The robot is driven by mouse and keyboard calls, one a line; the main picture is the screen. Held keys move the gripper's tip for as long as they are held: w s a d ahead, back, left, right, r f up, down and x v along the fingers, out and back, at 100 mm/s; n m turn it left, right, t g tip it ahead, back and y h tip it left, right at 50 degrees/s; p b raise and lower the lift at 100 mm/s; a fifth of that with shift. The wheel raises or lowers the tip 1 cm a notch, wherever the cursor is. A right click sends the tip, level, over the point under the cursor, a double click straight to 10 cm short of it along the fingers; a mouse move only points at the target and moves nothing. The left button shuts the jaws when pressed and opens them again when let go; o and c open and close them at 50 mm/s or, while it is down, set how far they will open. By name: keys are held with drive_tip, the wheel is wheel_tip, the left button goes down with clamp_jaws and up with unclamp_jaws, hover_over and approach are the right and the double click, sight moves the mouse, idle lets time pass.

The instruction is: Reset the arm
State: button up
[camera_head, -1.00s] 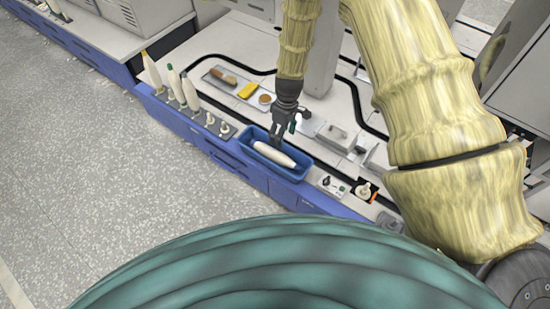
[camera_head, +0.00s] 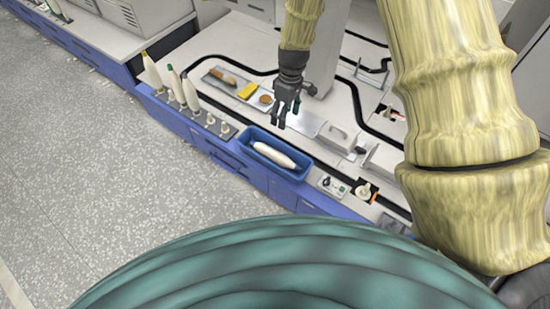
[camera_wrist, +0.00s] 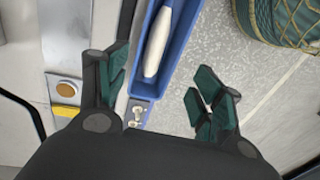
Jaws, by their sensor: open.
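My gripper (camera_head: 283,122) is open and empty, above the bench behind the blue tray in the head view. The blue tray (camera_head: 250,135) stands at the bench's front edge, and a white bobbin (camera_head: 273,155) lies in it. In the wrist view my gripper (camera_wrist: 160,90) has its fingers spread wide with nothing between them but the floor and tray below. The wrist view also shows part of the blue tray (camera_wrist: 184,42) and the white bobbin (camera_wrist: 158,42) beyond the fingertips.
Several bobbins stand on a rack left of the tray, one white bobbin (camera_head: 174,84) among them. A switch box (camera_head: 332,186) sits right of the tray. Open floor lies in front.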

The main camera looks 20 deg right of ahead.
drive_tip(key=s+d+f+m, duration=0.1)
drive_tip(key=s+f+m, duration=0.1)
drive_tip(key=s+f, duration=0.6)
drive_tip(key=s+f+m+h, duration=0.15)
drive_tip(key=s+f, duration=0.25)
drive_tip(key=s, duration=0.7)
drive_tip(key=s+d+f+m, duration=0.1)
drive_tip(key=s+f+m, duration=0.3)
drive_tip(key=s, duration=0.6)
drive_tip(key=s+a+t+p, duration=0.1)
drive_tip(key=s, duration=0.7)
wheel_tip(320, 180, up, 16)
drive_tip(key=p, duration=1.6)
drive_tip(key=shift+w+m, duration=0.35)
drive_tip(key=shift+m, duration=0.1)
drive_tip(key=shift+f, duration=0.1)
